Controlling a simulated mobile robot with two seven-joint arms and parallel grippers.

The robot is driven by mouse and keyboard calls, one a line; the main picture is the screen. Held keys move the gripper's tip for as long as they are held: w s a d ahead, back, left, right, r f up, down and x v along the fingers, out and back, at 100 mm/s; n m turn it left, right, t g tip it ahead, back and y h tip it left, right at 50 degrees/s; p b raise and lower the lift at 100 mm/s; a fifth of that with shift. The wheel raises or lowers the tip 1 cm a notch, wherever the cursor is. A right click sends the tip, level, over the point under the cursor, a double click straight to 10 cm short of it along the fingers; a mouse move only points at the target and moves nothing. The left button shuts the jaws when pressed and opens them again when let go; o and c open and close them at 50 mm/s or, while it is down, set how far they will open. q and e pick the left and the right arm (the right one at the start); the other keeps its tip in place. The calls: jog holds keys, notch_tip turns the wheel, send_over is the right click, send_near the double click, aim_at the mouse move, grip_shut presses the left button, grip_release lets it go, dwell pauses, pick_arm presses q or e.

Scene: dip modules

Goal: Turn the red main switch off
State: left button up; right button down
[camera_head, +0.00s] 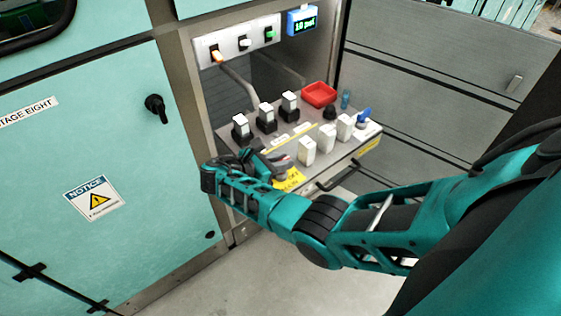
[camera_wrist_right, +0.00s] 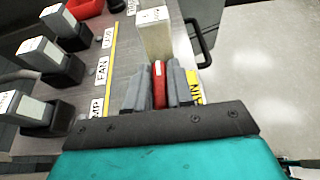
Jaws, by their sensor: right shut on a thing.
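The red main switch (camera_wrist_right: 159,86) shows in the right wrist view as a narrow red strip between the grey fingers of my right gripper (camera_wrist_right: 160,88). The gripper is shut on it. A yellow label (camera_wrist_right: 194,84), partly hidden and ending in "IN", lies beside the fingers. In the head view my right gripper (camera_head: 280,163) is at the front left corner of the panel shelf (camera_head: 222,146), and the red switch is hidden there. Whether the switch is up or down cannot be told. My left gripper is not in view.
Dark-based switches (camera_head: 266,117) stand in a row behind, with white blocks (camera_head: 327,137) to the right. A red tray (camera_head: 319,94), a blue-handled part (camera_head: 363,116) and a small display (camera_head: 302,20) are farther off. A black handle (camera_head: 336,177) juts from the shelf front.

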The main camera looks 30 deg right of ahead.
jog(key=shift+d+r, duration=0.1)
jog(key=c, duration=1.1)
grip_release()
jog(key=v, duration=1.3)
jog(key=shift+w, duration=0.1)
